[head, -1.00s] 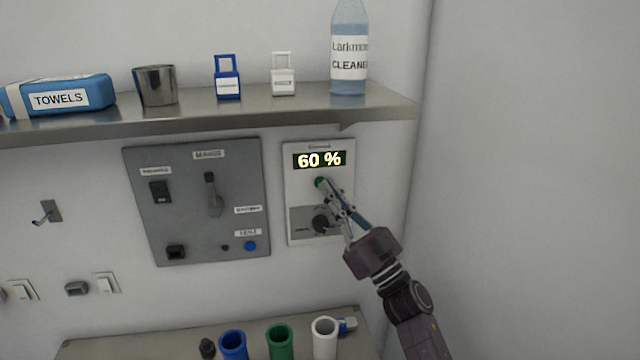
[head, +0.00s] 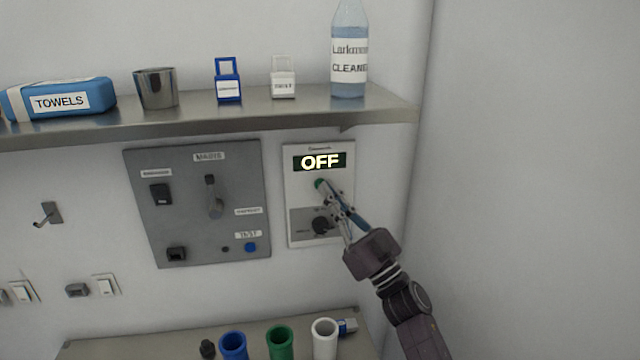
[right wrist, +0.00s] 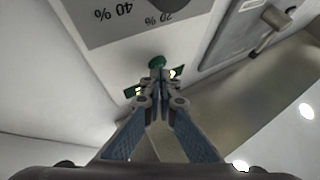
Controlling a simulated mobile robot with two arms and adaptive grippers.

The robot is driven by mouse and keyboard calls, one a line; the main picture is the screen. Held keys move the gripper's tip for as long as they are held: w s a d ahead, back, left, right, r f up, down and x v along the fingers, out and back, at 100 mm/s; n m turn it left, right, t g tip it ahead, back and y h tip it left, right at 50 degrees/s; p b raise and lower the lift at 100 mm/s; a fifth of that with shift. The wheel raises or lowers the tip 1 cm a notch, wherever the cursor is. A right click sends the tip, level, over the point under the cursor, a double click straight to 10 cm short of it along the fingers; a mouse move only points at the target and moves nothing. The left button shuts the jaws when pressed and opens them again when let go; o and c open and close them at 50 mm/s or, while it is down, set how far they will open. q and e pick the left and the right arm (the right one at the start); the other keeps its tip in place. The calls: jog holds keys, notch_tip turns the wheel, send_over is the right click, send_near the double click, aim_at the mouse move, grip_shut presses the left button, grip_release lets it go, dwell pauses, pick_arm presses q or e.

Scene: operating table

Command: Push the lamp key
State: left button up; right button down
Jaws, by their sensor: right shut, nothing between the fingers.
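The white lamp panel (head: 291,190) is on the back wall, with a small display (head: 320,161) reading "OFF". Below the display is a round green key (head: 319,183), and lower down a dark knob (head: 320,225) on a grey field. My right gripper (head: 323,187) is shut and empty, its fingertips at the green key. The green key also shows in the right wrist view (right wrist: 157,62), right at the tips of the closed fingers (right wrist: 157,72), which partly cover the display behind them. My left gripper is not in view.
A grey mains panel (head: 184,223) with switches is just left of the lamp panel. A metal shelf (head: 200,117) above carries towels, a cup, two padlock-shaped items and a cleaner bottle (head: 349,55). Coloured tubes (head: 280,341) stand below. The side wall is at the right.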

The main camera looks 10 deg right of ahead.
jog(key=shift+s, duration=0.2)
jog(key=s+p, duration=0.3)
jog(key=s, duration=0.3)
dwell(0.4)
jog(key=shift+f, duration=0.1)
